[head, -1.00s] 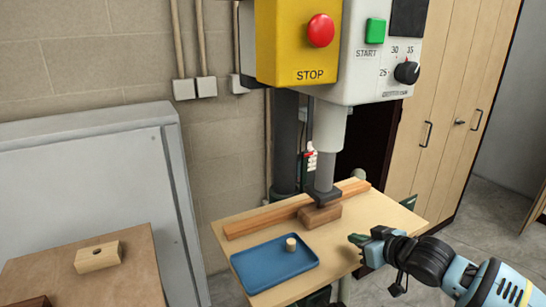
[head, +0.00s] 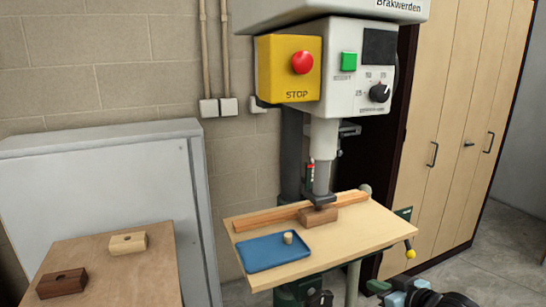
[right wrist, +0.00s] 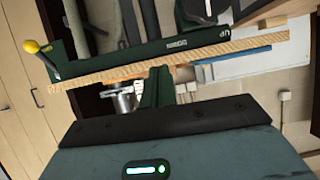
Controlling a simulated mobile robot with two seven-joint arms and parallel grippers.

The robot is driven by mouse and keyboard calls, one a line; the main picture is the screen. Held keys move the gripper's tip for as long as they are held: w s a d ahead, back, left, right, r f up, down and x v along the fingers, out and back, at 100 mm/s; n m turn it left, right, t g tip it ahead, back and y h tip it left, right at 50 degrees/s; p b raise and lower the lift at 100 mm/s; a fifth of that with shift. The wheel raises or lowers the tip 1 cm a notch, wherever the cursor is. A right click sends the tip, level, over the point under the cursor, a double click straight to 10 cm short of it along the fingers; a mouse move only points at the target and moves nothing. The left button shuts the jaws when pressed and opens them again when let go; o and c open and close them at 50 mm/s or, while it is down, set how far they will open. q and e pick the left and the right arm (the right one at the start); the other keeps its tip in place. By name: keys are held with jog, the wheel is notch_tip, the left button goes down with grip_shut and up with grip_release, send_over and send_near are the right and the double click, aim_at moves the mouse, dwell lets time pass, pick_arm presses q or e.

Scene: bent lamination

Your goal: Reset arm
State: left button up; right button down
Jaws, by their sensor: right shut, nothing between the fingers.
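My right gripper (head: 374,286) is at the lower right of the head view, low and in front of the press table's right part, apart from it. Only its tip and part of the wrist show there. In the right wrist view its fingers (right wrist: 156,88) are together with nothing between them, below the table's edge in that tilted picture. My left gripper is not in view. A brown wooden block (head: 319,217) sits under the press ram (head: 321,180), against a long wooden fence (head: 268,219). A blue tray (head: 272,255) holds a small pale wooden cylinder (head: 288,238).
The press table (head: 365,228) has a bare right side. A yellow-knobbed lever (head: 410,253) sticks out at its right. A yellow stop box (head: 288,75) is above. A pale block (head: 128,243) and a dark block (head: 62,284) lie on the left table (head: 130,280). Cabinets (head: 455,130) stand at right.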

jog(key=s+a+f+m, duration=0.1)
jog(key=s+a+f, duration=0.3)
jog(key=s+f, duration=0.35)
jog(key=s+a+f, duration=0.3)
jog(key=s+f, duration=0.3)
jog(key=f, duration=0.2)
jog(key=s+d+f+g+h, duration=0.1)
jog(key=s+f, duration=0.4)
jog(key=s, duration=0.4)
jog(key=s+d+f+m+g+h, duration=0.1)
jog(key=s+f+h, duration=0.1)
jog(key=s+f, duration=0.3)
jog(key=s, duration=0.4)
jog(key=shift+s+d+f+m+h, duration=0.25)
jog(key=shift+d+m+h, duration=0.05)
